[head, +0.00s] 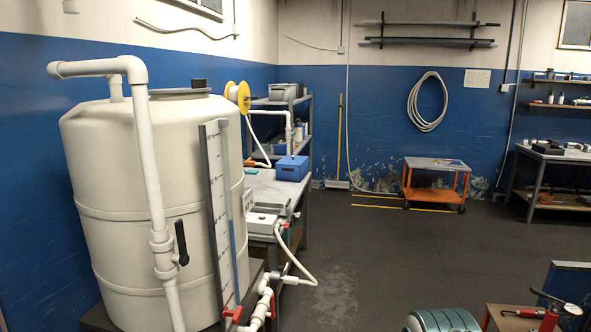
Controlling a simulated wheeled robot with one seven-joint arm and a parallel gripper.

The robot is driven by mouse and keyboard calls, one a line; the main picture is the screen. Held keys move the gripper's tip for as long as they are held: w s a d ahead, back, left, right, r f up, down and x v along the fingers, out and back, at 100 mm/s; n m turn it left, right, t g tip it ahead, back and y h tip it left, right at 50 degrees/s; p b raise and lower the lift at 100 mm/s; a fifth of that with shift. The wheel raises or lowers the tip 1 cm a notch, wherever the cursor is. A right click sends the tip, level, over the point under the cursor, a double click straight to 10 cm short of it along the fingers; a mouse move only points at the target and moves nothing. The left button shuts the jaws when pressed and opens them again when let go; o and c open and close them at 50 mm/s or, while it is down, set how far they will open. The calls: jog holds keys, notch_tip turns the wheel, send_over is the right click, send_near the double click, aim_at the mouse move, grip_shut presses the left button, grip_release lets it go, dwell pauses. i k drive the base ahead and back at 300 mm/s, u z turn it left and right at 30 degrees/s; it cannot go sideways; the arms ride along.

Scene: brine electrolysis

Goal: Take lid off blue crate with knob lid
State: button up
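A small blue crate (291,172) stands on the grey bench (262,184) behind the large cream tank, near the bench's far end. A blue lid (292,160) sits on top of the crate, with a small knob (292,156) at its middle. My gripper is not in view.
The large cream tank (100,200) with white pipes fills the left foreground. White boxes (262,220) and a hose lie on the bench's near part. A shelf rack stands behind the crate. An orange cart (435,185) stands by the back wall. The middle floor (400,250) is clear.

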aim_at(288, 160)
jog(key=k, duration=0.35)
jog(key=z, duration=0.4)
jog(key=i, duration=1.8)
jog(key=z, duration=0.25)
jog(key=i, duration=3.1)
jog(key=u, duration=0.6)
jog(key=i, duration=1.5)
jog(key=u, duration=1.5)
jog(key=i, duration=1.35)
jog(key=u, duration=0.6)
